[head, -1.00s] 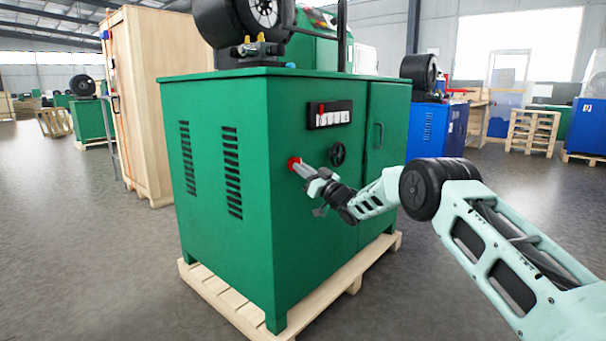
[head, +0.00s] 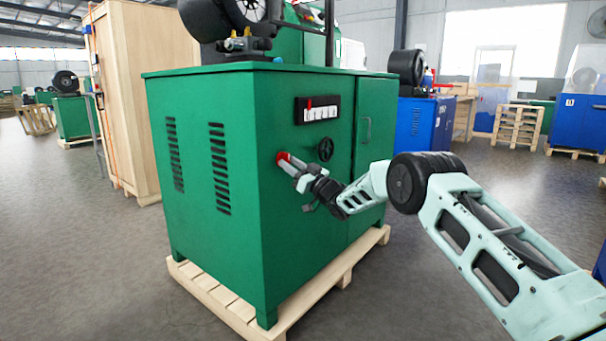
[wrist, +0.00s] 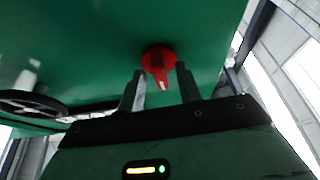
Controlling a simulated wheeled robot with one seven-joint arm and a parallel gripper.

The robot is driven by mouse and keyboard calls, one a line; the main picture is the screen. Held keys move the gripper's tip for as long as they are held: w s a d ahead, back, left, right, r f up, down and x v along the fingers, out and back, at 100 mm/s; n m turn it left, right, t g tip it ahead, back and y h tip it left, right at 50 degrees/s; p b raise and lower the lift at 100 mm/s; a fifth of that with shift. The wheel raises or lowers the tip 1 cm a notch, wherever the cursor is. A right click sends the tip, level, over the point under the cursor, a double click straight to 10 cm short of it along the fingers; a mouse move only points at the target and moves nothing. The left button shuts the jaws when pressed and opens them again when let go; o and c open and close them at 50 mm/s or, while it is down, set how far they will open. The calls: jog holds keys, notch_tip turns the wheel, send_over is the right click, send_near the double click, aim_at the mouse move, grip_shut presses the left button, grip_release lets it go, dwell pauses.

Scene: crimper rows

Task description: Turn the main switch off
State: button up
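The main switch is a red rotary knob (wrist: 159,66) on the front of the green machine cabinet (head: 205,250). In the wrist view its handle points down between my fingers, with a pale mark near its tip. In the head view the red knob (head: 283,158) shows just beyond my fingertips. My gripper (wrist: 160,78) is open, with one finger on either side of the handle and gaps visible on both sides. The gripper also shows in the head view (head: 292,165), close against the cabinet front. Whether a fingertip touches the knob is hard to tell.
A black handwheel (head: 325,150) is right of the knob, and a switch panel (head: 317,110) sits above it. The cabinet stands on a wooden pallet (head: 318,300). A tall wooden crate (head: 128,100) is behind left.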

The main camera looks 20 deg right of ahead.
jog(key=p+v, duration=0.3)
jog(key=v, duration=1.4)
jog(key=shift+p, duration=0.3)
jog(key=shift+d, duration=0.1)
